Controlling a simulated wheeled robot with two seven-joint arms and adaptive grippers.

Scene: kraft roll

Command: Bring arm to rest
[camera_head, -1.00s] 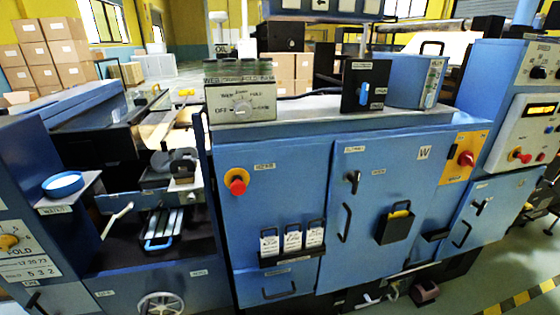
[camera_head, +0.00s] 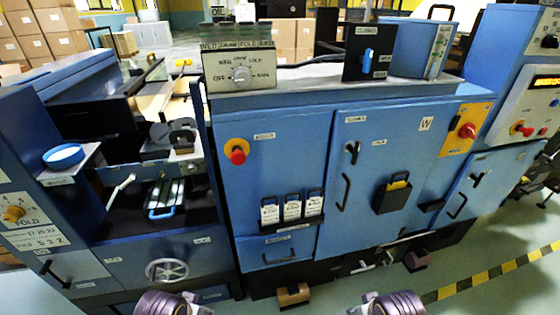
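Parts of my two arms show as rounded purple-grey pieces at the bottom edge, one left of centre and one right of centre. No gripper fingers show in the picture, so both grippers are out of view. The arm parts stand apart in front of the machine. The blue machine cabinet (camera_head: 285,190) fills the middle, with its doors closed.
A control box with a dial (camera_head: 240,75) and a black switch box (camera_head: 371,53) stand on the cabinet top. A red knob (camera_head: 237,155) is on its front. Pedals (camera_head: 293,294) sit at floor level. Open floor (camera_head: 480,262) lies at right, with a yellow-black stripe.

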